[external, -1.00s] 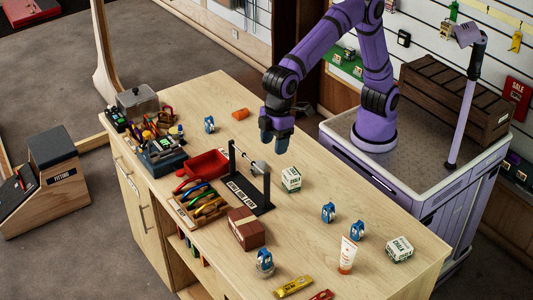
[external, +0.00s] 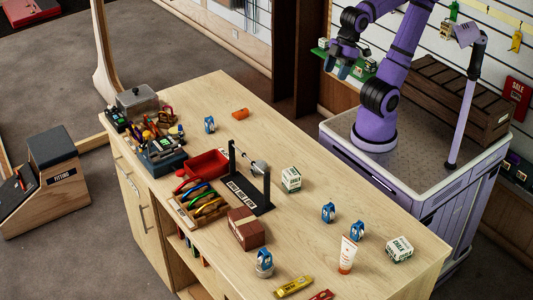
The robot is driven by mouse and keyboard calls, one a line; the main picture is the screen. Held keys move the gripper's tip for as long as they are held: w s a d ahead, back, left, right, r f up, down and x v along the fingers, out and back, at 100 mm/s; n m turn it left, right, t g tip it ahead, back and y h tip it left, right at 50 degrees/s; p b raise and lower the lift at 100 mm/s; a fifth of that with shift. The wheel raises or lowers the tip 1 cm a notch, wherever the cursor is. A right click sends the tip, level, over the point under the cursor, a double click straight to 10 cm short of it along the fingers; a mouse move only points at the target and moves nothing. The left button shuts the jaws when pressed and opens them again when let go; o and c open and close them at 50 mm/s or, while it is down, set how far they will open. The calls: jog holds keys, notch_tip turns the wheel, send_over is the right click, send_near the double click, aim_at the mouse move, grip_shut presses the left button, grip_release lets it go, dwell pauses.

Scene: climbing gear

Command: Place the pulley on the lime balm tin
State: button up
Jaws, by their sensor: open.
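Several blue pulleys stand on the wooden counter. One pulley (external: 264,257) at the front sits on top of a small round tin (external: 265,270). The tin looks pale or metallic at this size, and I cannot read a label or make out lime. Another pulley (external: 328,212) and a third pulley (external: 357,230) stand at the right, and one more pulley (external: 209,124) is at the far left end. My gripper (external: 344,70) is open and empty, raised high near the back wall, well away from all of them.
A black stand (external: 264,196) with a rod, a chalk box (external: 291,179), a brown box (external: 246,229), a red tray (external: 207,165) and a tray of tools (external: 199,205) occupy the counter's middle. A white tube (external: 347,254) and another chalk box (external: 399,250) stand at right.

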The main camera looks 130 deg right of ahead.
jog(key=s+f, duration=0.3)
jog(key=s, duration=0.2)
jog(key=shift+s+d, duration=0.25)
jog(key=shift+d, duration=0.2)
